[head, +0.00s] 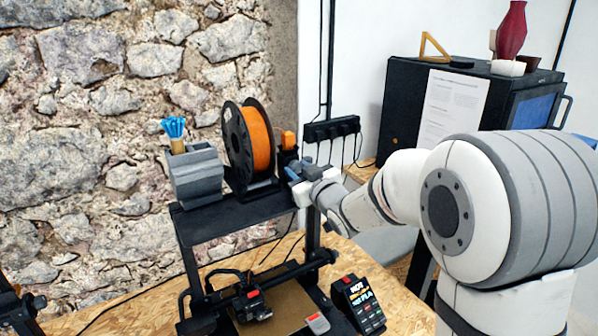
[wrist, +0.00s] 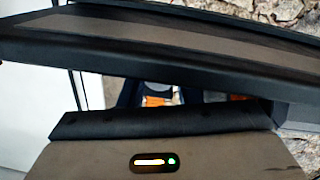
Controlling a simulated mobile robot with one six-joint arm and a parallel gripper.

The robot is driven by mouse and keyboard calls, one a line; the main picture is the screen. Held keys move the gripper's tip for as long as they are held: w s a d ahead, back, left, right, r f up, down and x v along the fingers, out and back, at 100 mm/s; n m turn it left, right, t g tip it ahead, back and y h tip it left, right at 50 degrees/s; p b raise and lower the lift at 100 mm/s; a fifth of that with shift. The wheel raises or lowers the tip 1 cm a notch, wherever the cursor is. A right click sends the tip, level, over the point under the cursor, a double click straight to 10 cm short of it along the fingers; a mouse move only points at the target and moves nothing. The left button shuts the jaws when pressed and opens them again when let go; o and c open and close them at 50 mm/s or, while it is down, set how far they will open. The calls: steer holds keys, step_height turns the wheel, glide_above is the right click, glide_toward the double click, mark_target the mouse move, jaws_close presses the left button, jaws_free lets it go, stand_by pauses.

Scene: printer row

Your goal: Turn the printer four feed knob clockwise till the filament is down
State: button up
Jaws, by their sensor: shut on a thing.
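The printer (head: 250,205) has a black frame with an orange filament spool (head: 262,140) on its top bar. A small feed unit with an orange block (head: 288,139) sits right of the spool. My gripper (head: 296,172) reaches in from the right at the feed unit, shut on the feed knob, which its fingers mostly hide. In the wrist view, small orange parts (wrist: 158,100) show in the gap below a black bar; the knob's angle cannot be read. I cannot make out the filament's end. The printer's display (head: 358,302) shows "HOT" and "PLA".
A grey holder (head: 196,176) with blue-tipped items stands left of the spool. A power strip (head: 332,129) hangs on the wall behind. A black cabinet (head: 400,105) with a red vase (head: 511,30) stands at the right. Below are the print head (head: 252,302) and bed.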

steer(key=shift+m, duration=0.3)
steer(key=shift+m+b, duration=0.35)
steer(key=shift+m, duration=2.35)
steer(key=o, duration=1)
steer(key=shift+c, duration=0.2)
steer(key=b+v, duration=0.2)
steer(key=v, duration=0.5)
steer(key=shift+s+d, duration=0.2)
steer(key=shift+s, duration=0.15)
